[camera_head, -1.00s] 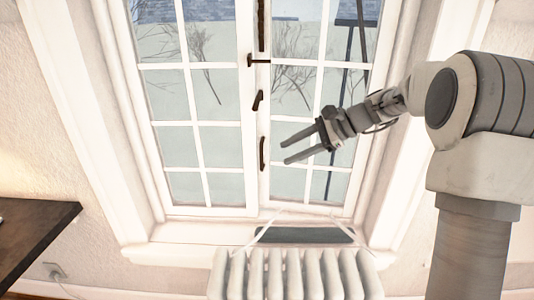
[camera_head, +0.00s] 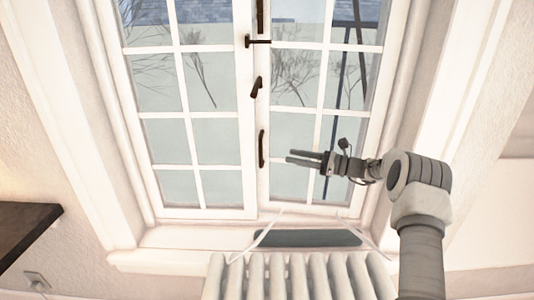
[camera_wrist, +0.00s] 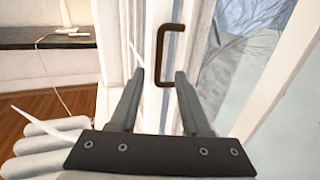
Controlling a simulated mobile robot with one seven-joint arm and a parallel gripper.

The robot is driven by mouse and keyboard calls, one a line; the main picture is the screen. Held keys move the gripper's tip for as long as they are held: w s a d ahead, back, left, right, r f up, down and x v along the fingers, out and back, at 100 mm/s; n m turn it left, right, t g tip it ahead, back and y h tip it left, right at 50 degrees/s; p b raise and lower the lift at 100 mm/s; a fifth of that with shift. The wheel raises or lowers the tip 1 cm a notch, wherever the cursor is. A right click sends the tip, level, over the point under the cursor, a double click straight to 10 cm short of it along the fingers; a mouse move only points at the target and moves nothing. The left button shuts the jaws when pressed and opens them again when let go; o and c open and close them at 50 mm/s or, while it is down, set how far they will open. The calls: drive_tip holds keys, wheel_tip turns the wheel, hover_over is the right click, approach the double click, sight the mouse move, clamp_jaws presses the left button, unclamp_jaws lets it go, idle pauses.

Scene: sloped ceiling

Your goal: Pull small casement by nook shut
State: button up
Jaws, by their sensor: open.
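The white casement window has two gridded sashes, and the right sash (camera_head: 322,113) looks slightly ajar, its lower edge slanting. A dark brown pull handle (camera_head: 261,148) stands upright on that sash's inner stile. It also shows in the wrist view as a bracket-shaped bar (camera_wrist: 165,55). My gripper (camera_head: 289,156) is open and empty just right of the handle in the head view. In the wrist view my gripper (camera_wrist: 160,76) has its fingertips on either side of the handle's lower end in the picture. I see no grip on it, and the depth gap is unclear.
A dark latch (camera_head: 257,42) and a lever (camera_head: 256,87) sit higher on the frame. A dark shelf (camera_head: 25,228) is at left.

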drive_tip(key=x, duration=0.9)
drive_tip(key=shift+a+b, duration=0.35)
drive_tip(key=shift+a, duration=0.05)
drive_tip(key=shift+w, duration=0.1)
clamp_jaws()
idle(0.8)
